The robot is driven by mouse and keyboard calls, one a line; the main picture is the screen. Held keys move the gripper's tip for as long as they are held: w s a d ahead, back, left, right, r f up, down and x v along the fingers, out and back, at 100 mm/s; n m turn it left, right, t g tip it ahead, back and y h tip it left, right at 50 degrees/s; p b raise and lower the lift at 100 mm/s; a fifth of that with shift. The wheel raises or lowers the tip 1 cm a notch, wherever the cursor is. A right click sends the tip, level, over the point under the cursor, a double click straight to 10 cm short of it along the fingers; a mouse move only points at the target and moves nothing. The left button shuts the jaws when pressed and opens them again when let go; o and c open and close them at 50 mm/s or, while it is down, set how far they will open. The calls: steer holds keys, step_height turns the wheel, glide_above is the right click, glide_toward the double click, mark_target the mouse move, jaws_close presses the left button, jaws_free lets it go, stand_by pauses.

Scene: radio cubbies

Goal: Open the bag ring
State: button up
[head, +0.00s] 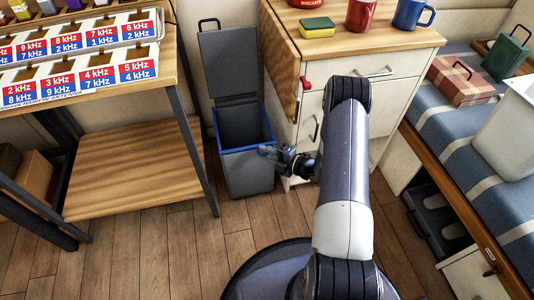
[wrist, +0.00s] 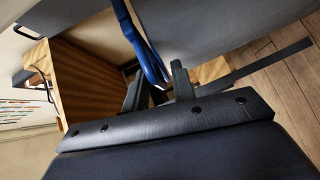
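The grey bin (head: 247,174) stands on the floor with its grey lid (head: 228,66) raised at the back. The blue bag ring (head: 246,149) lies around the bin's rim, and the dark inside of the bin shows. My gripper (head: 268,151) is at the ring's front right corner. In the wrist view, the ring (wrist: 146,48) runs down between the two fingers of my gripper (wrist: 158,82). The fingers are apart, with the ring's blue edge in the gap. Whether either finger touches the ring is hard to tell.
A wooden cabinet (head: 343,120) stands close on the bin's right, with mugs and a tin on top. A wooden shelf table (head: 135,172) with labelled cubbies is on the left. A striped bench (head: 460,150) is at the far right. The floor before the bin is clear.

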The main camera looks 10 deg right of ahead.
jaws_close()
stand_by(0.3)
step_height(320, 180, up, 8)
steer(key=w+p, duration=0.1)
steer(key=p, duration=0.3)
steer(key=shift+f+p, duration=0.2)
steer(key=shift+p, duration=0.2)
steer(key=shift+o, duration=0.7)
jaws_free()
